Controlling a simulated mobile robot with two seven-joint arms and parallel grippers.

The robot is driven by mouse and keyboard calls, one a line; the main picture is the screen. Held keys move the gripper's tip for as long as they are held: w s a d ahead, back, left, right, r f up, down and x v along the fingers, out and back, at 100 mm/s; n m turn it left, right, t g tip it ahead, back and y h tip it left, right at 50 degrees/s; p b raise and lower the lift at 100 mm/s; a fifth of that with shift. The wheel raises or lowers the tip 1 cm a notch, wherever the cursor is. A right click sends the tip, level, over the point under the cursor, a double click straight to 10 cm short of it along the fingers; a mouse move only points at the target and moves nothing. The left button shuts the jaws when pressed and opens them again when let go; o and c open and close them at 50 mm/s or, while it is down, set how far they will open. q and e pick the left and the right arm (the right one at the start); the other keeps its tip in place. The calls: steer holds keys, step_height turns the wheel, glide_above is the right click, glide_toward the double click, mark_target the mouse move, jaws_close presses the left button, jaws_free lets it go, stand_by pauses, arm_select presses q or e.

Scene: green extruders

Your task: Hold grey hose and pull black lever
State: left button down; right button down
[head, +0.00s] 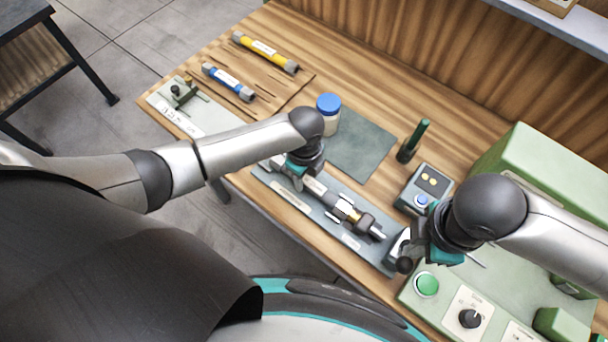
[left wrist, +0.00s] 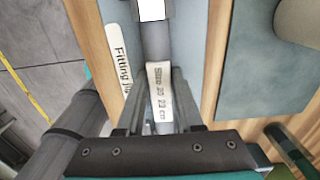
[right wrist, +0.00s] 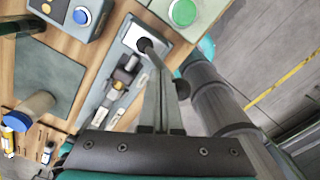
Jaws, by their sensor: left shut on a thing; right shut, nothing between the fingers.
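The grey hose (head: 314,187) with a white size label lies along the blue-grey fitting jig (head: 322,221). Its label also shows in the left wrist view (left wrist: 160,92). My left gripper (head: 297,178) is shut on the hose near its left end, one finger on each side. The black lever (head: 404,265) has a round black knob and stands at the right end of the jig. In the right wrist view the lever's knob (right wrist: 183,89) is just right of my fingers. My right gripper (right wrist: 158,72) is shut and empty beside the lever; whether they touch is unclear.
Metal and black fittings (head: 347,212) lie in the jig. Nearby are a blue-capped jar (head: 328,112), a dark mat (head: 362,150), a dark green upright tool (head: 413,142), a blue-button box (head: 424,188) and a green-button panel (head: 427,285). Blue (head: 228,81) and yellow (head: 265,50) hoses lie further back.

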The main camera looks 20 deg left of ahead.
arm_select(q)
steer(key=shift+a, duration=0.1)
arm_select(e)
steer(key=shift+w+d+r, duration=0.25)
steer(key=shift+w+r, duration=0.3)
steer(key=shift+w, duration=0.1)
steer(key=shift+w+d+r, duration=0.2)
steer(key=shift+w+r, duration=0.3)
steer(key=shift+w, duration=0.1)
step_height(320, 180, up, 7)
arm_select(q)
steer(key=shift+c, duration=2.4)
jaws_free()
step_height(320, 180, up, 12)
